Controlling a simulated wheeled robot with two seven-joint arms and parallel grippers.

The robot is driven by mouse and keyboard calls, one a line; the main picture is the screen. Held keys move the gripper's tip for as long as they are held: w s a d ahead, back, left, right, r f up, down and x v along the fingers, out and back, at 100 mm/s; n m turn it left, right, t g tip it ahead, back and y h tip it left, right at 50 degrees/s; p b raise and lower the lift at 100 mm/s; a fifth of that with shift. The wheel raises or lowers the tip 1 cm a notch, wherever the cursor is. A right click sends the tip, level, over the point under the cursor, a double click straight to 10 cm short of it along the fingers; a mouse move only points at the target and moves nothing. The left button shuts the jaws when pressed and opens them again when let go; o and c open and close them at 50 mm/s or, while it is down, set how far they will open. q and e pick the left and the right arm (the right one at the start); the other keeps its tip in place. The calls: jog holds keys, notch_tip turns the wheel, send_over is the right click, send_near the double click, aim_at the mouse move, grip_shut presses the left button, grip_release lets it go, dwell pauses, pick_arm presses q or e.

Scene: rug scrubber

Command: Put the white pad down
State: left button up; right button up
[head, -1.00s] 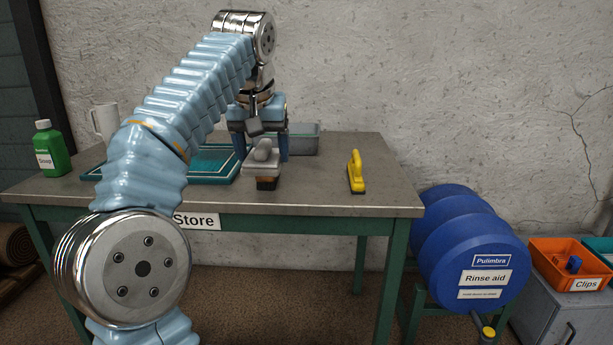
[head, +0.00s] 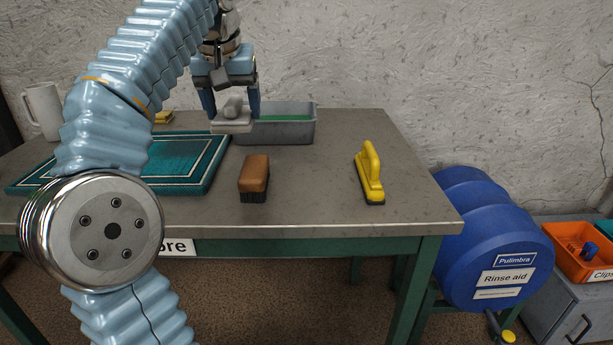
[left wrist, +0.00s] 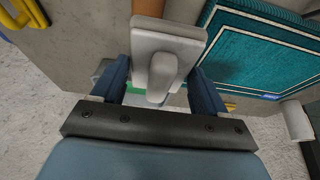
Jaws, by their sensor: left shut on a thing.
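My left gripper (head: 231,104) is shut on the grip of the white pad (head: 231,126) and holds it above the table, pad side down and roughly level. In the left wrist view the white pad (left wrist: 166,42) shows with its grip between the two blue fingers of the left gripper (left wrist: 158,88). In the head view the pad overlaps the left front of the grey tub (head: 285,131). How high it hangs is hard to tell. My right gripper is not in view.
A brown brush (head: 254,172) and a yellow scrubber (head: 371,180) stand on the metal table (head: 310,190). A teal rug (head: 190,157) lies on the left, partly behind my arm. A white mug (head: 43,108) is at the back left. The table between brush and scrubber is clear.

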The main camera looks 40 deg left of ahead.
pick_arm(q)
jog(key=w+d+f, duration=0.2)
jog(key=d, duration=0.1)
jog(key=w+d+f, duration=0.5)
jog(key=d+f, duration=0.1)
jog(key=shift+w+d+b, duration=0.15)
jog(key=shift+d+b, duration=0.2)
jog(key=shift+b, duration=0.05)
jog(key=shift+w+d+f, duration=0.25)
jog(key=shift+d+f, duration=0.05)
jog(key=shift+f, duration=0.15)
jog(key=shift+w+d+f+b, duration=0.15)
jog(key=shift+d+f+b, duration=0.05)
jog(key=shift+f, duration=0.8)
jog(key=shift+w+d+f+b, duration=0.1)
jog(key=shift+d+f+b, duration=0.05)
jog(key=shift+f, duration=0.85)
jog(key=shift+f, duration=0.15)
jog(key=o, duration=1.2)
